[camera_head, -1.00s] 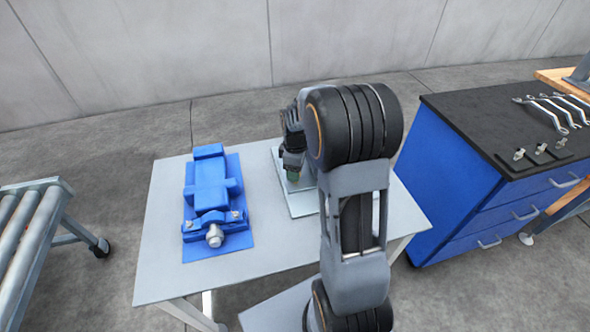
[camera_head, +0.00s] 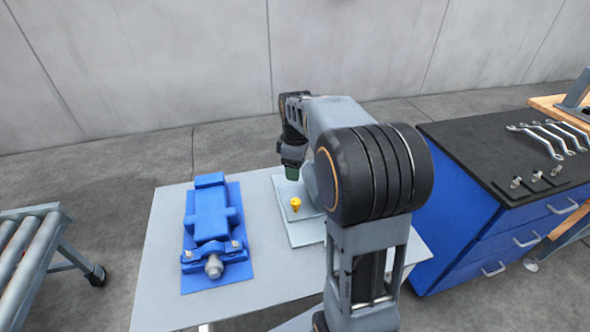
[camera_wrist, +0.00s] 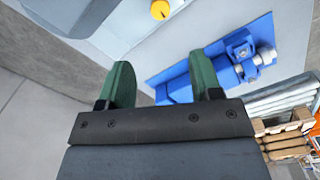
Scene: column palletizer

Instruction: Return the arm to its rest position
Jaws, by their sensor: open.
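My gripper (camera_head: 291,172) hangs at the end of my bent arm, above the back part of the grey table. In the wrist view its two green fingers (camera_wrist: 162,85) stand wide apart with nothing between them. A small yellow piece (camera_head: 295,204) is on the light plate (camera_head: 308,232), just below and in front of the gripper. The yellow piece also shows at the top of the wrist view (camera_wrist: 160,9), apart from the fingers.
A blue vise (camera_head: 211,217) is on the table's (camera_head: 160,240) left part. A roller conveyor (camera_head: 28,250) stands at the left. A blue drawer cabinet (camera_head: 460,215) with a black top holding wrenches (camera_head: 545,138) is at the right. Space above the table's left is free.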

